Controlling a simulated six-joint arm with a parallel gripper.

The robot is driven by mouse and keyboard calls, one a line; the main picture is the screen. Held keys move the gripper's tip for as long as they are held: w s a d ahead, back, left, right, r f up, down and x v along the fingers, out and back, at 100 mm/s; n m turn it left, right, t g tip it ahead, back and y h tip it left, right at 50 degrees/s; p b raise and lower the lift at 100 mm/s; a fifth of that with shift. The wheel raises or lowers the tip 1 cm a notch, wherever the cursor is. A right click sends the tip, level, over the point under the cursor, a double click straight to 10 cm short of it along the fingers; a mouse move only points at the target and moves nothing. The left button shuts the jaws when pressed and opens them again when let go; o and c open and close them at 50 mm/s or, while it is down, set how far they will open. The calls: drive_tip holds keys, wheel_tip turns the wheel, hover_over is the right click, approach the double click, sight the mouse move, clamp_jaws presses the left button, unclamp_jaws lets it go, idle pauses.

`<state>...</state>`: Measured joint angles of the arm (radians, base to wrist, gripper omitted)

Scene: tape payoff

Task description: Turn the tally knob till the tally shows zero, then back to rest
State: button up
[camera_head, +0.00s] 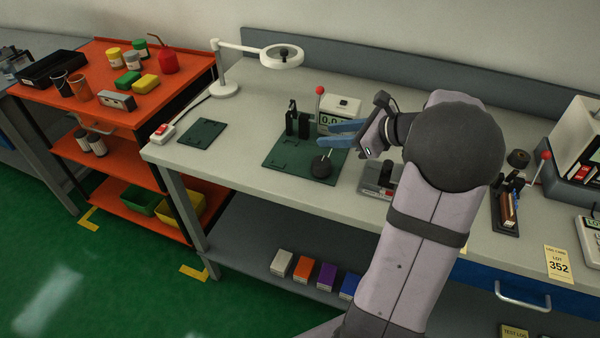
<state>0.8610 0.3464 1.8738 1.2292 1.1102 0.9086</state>
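The tally is a small white box (346,104) with a pale green display (328,120) on its front, at the back of the dark green mat on the bench. The display begins with what looks like "0.0"; the rest is hidden behind my gripper. My gripper (324,135) reaches in from the right, in front of the box. Its two blue fingers point left with a gap between them, and I see nothing held. I cannot make out the tally knob; a red-ball lever (320,90) stands at the box's left.
A black round weight with a thin rod (321,166) stands on the green mat (282,160) below my fingers. Black posts (298,120) stand left of the tally. A grey device (378,180) sits right of the mat.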

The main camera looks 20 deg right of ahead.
drive_tip(key=s+a+f+n+g, duration=0.1)
drive_tip(key=a, duration=0.2)
drive_tip(key=s+a+f+n+g, duration=0.1)
drive_tip(key=a+n, duration=0.1)
drive_tip(key=a, duration=0.1)
drive_tip(key=s+a+f+n+g+y, duration=0.1)
drive_tip(key=a+n, duration=0.1)
drive_tip(key=a, duration=0.2)
drive_tip(key=shift+s+f+g, duration=0.15)
drive_tip(key=shift+s+g, duration=0.2)
drive_tip(key=shift+g, duration=0.05)
drive_tip(key=shift+s+a+f+n+g, duration=0.3)
drive_tip(key=shift+s+a+n+g, duration=0.15)
drive_tip(key=shift+a+n, duration=0.15)
